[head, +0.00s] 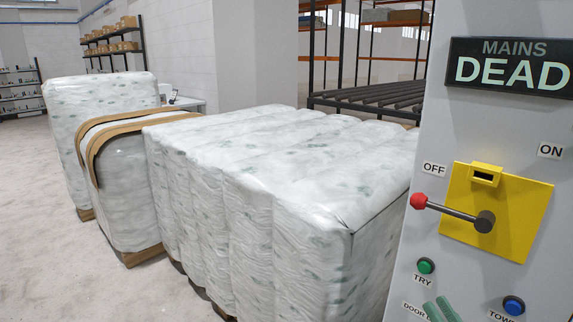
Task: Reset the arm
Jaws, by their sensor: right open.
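My right gripper (440,311) shows only as two green fingertips at the bottom edge, in front of the grey control panel (425,180). The fingertips stand a little apart, with nothing seen between them, and they partly cover a "DOOR" label. The rest of my right arm is out of frame. My left gripper is not in view. A switch lever (455,211) with a red knob lies to the left on a yellow plate (535,200), its knob below the "OFF" label. The display (508,67) above reads "MAINS DEAD".
A green "TRY" button (425,266) and a blue button (514,305) sit low on the panel. Large plastic-wrapped bales (260,190) on pallets stand left of the panel. A roller rack (370,96) stands behind. The floor (40,240) at far left is clear.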

